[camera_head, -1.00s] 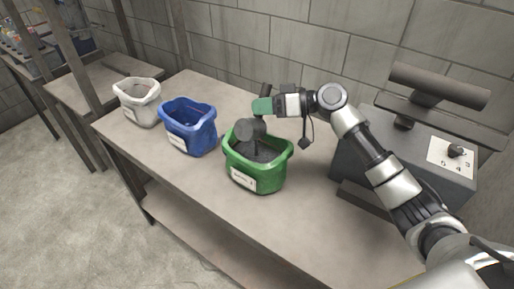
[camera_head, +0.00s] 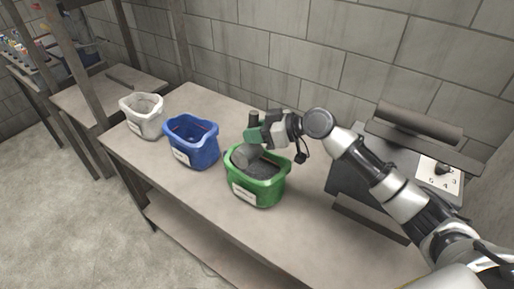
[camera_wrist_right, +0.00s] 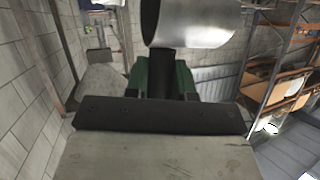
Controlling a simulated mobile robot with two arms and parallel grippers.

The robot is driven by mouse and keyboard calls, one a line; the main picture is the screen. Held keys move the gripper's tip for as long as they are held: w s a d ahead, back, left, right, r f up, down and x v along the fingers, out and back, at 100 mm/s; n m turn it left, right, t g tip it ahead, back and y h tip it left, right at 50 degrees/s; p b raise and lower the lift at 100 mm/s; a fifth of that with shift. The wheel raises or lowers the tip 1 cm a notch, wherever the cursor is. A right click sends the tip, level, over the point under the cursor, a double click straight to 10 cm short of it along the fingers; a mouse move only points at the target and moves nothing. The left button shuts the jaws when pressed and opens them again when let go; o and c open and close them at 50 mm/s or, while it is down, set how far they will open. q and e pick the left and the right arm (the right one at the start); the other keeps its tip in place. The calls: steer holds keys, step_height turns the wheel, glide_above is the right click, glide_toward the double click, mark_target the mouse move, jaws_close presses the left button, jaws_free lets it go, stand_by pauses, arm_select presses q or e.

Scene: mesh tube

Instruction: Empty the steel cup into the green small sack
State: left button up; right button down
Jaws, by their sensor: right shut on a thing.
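My right gripper (camera_head: 256,135), with green fingers, is shut on the dark handle of the steel cup (camera_head: 247,156). The cup is strongly tilted, low over the opening of the green small sack (camera_head: 262,193). In the right wrist view the cup's shiny metal side (camera_wrist_right: 192,24) shows at the top, just beyond the green fingers (camera_wrist_right: 162,76). Dark grey grains lie inside the green sack, which stands upright with a white label on its front. The inside of the cup is hidden from me. My left gripper is not in view.
A blue sack (camera_head: 192,150) stands left of the green one, and a white sack (camera_head: 143,118) farther left, all on the workbench (camera_head: 225,222). A grey machine with a numbered dial plate (camera_head: 438,173) stands at the right. The bench in front of the sacks is clear.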

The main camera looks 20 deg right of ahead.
mark_target(241, 152)
steer(key=shift+f, duration=0.1)
steer(key=shift+a+p, duration=0.2)
steer(key=shift+p, duration=0.25)
steer(key=s+a+n+h+p, duration=0.1)
steer(key=p, duration=0.1)
steer(key=s+a+n+p, duration=0.1)
steer(key=p, duration=0.2)
steer(key=s+a+n+t+h+p, duration=0.1)
steer(key=a+p, duration=0.1)
steer(key=shift+s+f+h+p, duration=0.1)
steer(key=shift+f+h+p, duration=0.2)
steer(key=shift+f+p, duration=0.05)
steer(key=shift+s+a+f+n+t, duration=0.1)
steer(key=shift+a+f+n+t, duration=0.05)
steer(key=shift+f+n+t, duration=0.2)
steer(key=s+a+f+n+t+h+b, duration=0.4)
steer(key=s+a+f+n+t+h, duration=0.1)
steer(key=a+f+n, duration=0.3)
steer(key=shift+s+a+f+h, duration=0.4)
steer(key=shift+s+f, duration=0.2)
steer(key=shift+s, duration=0.2)
